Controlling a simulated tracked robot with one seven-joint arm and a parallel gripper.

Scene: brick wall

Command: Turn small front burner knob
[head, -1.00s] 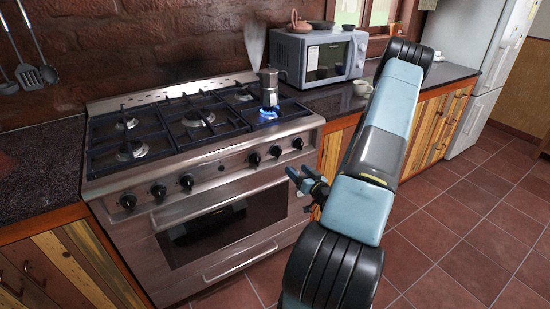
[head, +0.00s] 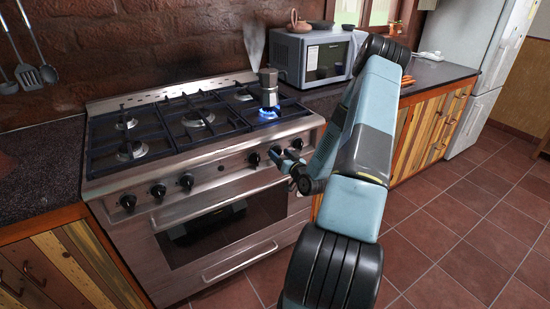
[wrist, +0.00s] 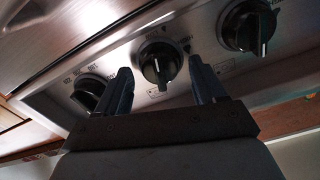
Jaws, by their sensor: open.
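A row of black knobs runs along the stove's steel front; the labels are too blurred to read, so I cannot tell which is the small front burner's. My gripper (head: 281,155) is at the right-hand group of knobs in the head view. In the wrist view my open gripper (wrist: 160,68) has one finger on each side of the middle knob (wrist: 158,64), apart from it as far as I can tell. Another knob (wrist: 88,92) is to its left and one (wrist: 248,28) to its right. In the head view the middle knob is largely hidden by my gripper.
A moka pot (head: 268,88) stands over a blue flame (head: 267,113) on the right of the hob. The oven door handle (head: 215,203) runs below the knobs. A microwave (head: 318,56) is on the right counter. The tiled floor (head: 455,225) at right is clear.

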